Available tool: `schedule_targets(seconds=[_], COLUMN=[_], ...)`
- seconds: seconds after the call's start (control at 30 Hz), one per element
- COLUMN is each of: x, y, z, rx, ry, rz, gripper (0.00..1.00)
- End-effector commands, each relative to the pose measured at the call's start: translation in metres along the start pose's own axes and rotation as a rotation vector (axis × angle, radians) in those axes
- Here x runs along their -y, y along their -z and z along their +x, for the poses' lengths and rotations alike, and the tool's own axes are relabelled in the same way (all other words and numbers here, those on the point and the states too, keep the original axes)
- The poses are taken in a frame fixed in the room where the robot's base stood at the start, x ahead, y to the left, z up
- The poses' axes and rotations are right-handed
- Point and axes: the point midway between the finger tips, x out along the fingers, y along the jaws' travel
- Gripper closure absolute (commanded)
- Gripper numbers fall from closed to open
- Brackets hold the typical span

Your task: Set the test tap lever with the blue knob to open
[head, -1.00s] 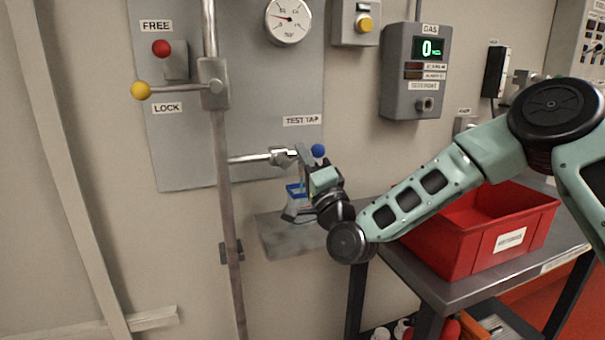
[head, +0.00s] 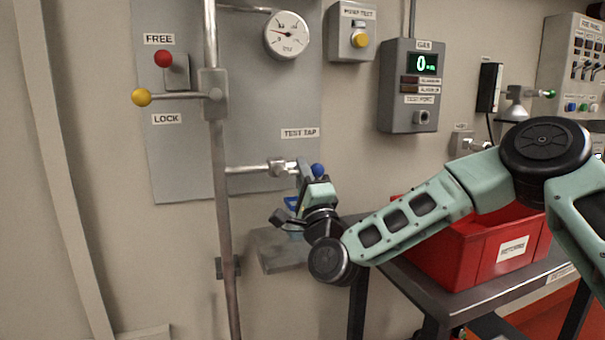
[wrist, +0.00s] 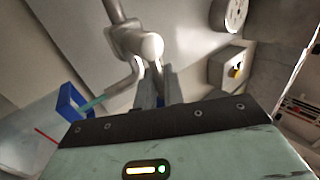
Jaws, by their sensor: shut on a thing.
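The test tap (head: 280,168) sticks out of the wall panel on a pipe stub, under its TEST TAP label (head: 300,132). In the wrist view the tap's round metal body (wrist: 150,46) is just beyond my fingers (wrist: 152,88), which hide most of the lever. Only a sliver of blue shows between them.
A clear container with a blue rim (head: 291,203) stands on a small wall shelf (head: 275,255) below the tap, partly behind my gripper. A vertical pipe with a yellow-knobbed lever (head: 141,97) runs to the left. A red crate (head: 470,250) sits on the right-hand table.

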Motion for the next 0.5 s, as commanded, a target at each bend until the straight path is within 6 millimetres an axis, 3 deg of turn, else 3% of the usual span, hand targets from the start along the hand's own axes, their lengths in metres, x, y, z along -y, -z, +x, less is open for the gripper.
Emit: schedule_targets(seconds=[0.07,0.1,0.13,0.5], x=[-0.0027,-0.0027,-0.0027,-0.0024], y=[0.0008,0.0008,0.0008,0.0], z=[-0.0018,-0.0019,-0.0018,-0.0061], rx=[-0.002,-0.002,-0.001,0.001], ry=[-0.006,-0.006,-0.006,-0.003], rz=[0.002,0.001,0.001,0.001], gripper=[1.0,0.82,0.76,0.76])
